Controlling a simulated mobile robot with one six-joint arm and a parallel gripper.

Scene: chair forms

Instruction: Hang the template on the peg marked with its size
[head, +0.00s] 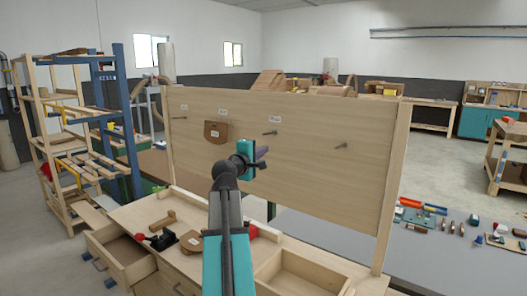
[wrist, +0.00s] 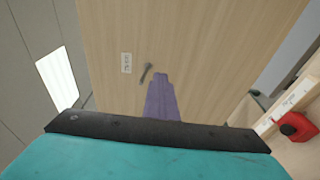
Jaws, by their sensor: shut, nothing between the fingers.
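A brown template (head: 216,132) with a small white label hangs flat on the upright wooden board (head: 310,190), below a white size tag (head: 223,112); the peg behind it is hidden. A second brown template (head: 191,240) lies on the bench below. Bare pegs show at the left (head: 180,118), middle (head: 270,133) and right (head: 341,146). My gripper (head: 262,158) is in front of the board, below the middle peg, shut and empty. In the wrist view its purple fingers (wrist: 161,95) point at the board near a peg (wrist: 146,73) and tag (wrist: 126,63). The tag writing is too small to read.
The bench has an open drawer (head: 125,255) at the left and an open tray (head: 305,272) at the right. A black and red tool (head: 160,240) and a wooden block (head: 163,221) lie on it. A tall rack (head: 75,130) stands at left.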

